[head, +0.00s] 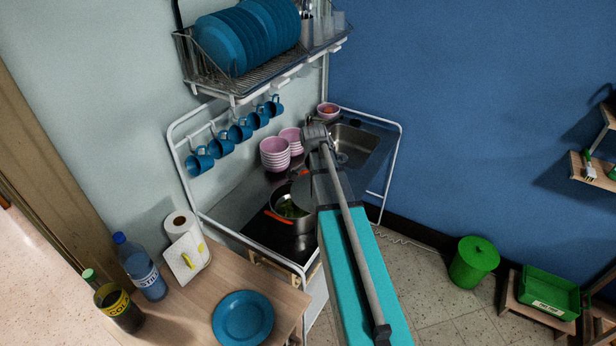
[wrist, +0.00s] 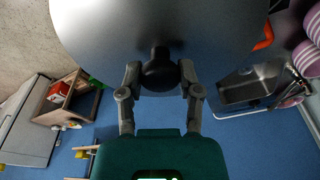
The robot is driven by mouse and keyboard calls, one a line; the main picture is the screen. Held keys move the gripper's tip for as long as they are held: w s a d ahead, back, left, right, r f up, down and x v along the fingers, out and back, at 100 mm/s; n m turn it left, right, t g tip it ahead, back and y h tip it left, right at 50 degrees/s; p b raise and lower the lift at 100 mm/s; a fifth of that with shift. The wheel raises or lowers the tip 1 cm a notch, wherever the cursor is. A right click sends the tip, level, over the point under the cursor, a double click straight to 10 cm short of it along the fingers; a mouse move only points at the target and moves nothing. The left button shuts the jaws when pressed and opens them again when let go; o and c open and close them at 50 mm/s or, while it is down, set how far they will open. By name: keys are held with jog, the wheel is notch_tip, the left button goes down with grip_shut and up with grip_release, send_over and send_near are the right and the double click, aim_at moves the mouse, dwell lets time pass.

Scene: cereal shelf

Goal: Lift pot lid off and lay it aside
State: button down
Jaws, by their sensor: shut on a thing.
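The pot (head: 288,222) is steel with orange handles and stands on the dark stovetop. Its front is uncovered and green contents show inside. The grey lid (head: 302,190) is over the right rear of the pot in the head view, partly hidden by my arm. In the wrist view the lid (wrist: 150,30) fills the top as a large disc, with an orange handle (wrist: 265,36) showing past its right edge. My gripper (wrist: 160,82) is shut on the lid's black knob (wrist: 159,68). My arm hides the fingers in the head view.
Pink bowls (head: 275,154) stand behind the pot, near the sink (head: 352,146). Blue mugs (head: 240,133) hang along the rail. The wooden table (head: 190,300) at front left holds a blue plate (head: 243,318), paper towels (head: 185,245) and bottles (head: 140,266), with some bare surface between.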

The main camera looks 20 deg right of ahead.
jog(key=shift+s+d+r+p, duration=0.15)
jog(key=shift+s+d+r, duration=0.1)
jog(key=shift+s, duration=0.25)
jog(key=shift+s+d+r+p, duration=0.15)
jog(key=shift+s+d+r, duration=0.05)
jog(key=shift+s, duration=0.25)
